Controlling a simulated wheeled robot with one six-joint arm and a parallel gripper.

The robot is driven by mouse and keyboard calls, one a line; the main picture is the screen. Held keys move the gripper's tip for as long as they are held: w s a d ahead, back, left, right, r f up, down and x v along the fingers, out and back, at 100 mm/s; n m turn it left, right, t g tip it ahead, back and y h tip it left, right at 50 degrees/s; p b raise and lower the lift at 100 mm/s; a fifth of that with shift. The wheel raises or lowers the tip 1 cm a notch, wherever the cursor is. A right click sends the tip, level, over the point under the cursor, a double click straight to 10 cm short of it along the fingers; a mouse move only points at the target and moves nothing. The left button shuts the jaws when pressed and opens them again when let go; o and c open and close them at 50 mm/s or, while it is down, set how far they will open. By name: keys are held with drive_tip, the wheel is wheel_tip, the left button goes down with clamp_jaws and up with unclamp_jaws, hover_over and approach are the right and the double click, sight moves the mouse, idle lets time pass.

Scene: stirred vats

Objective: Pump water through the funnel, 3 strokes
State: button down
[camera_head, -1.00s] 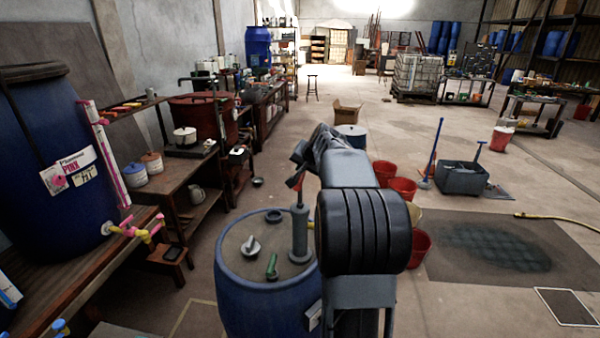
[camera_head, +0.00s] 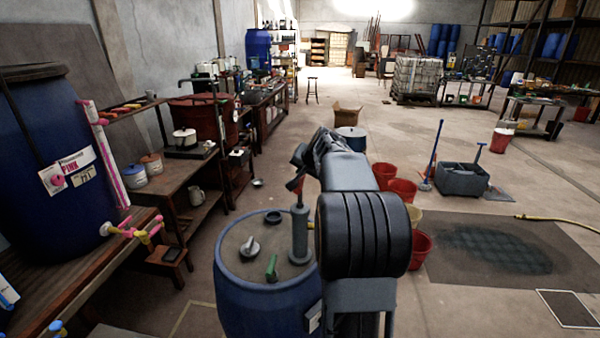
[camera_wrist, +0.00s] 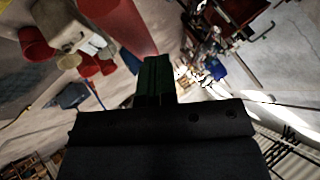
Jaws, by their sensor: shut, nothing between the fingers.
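The blue drum (camera_head: 258,306) stands in front of me in the head view. A grey upright pump (camera_head: 300,238) stands on the right side of its lid. A grey funnel-like piece (camera_head: 250,247) and a green-handled piece (camera_head: 272,267) are also on the lid; I cannot tell their exact shape. My gripper (camera_head: 296,183) is just above the pump's top and partly hidden by my wrist. In the wrist view my gripper (camera_wrist: 156,62) is shut and empty, its tip close to a large red shape (camera_wrist: 120,22). Whether they touch is unclear.
A bench (camera_head: 60,285) with a blue tank (camera_head: 60,165) is at the left. Red buckets (camera_head: 402,190) stand behind and right of my arm. A grey mop bucket (camera_head: 462,178) and a dark mat (camera_head: 500,250) lie right. The floor beyond is mostly clear.

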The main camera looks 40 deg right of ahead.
sight(302, 184)
drive_tip(key=shift+f+b, duration=2.5)
drive_tip(key=shift+f, duration=0.45)
idle(1.6)
drive_tip(key=shift+r, duration=0.2)
drive_tip(key=shift+r+p, duration=3.1)
drive_tip(key=shift+r, duration=0.8)
wheel_tip(302, 184, up, 6)
drive_tip(key=p, duration=0.4)
drive_tip(key=shift+p, duration=0.35)
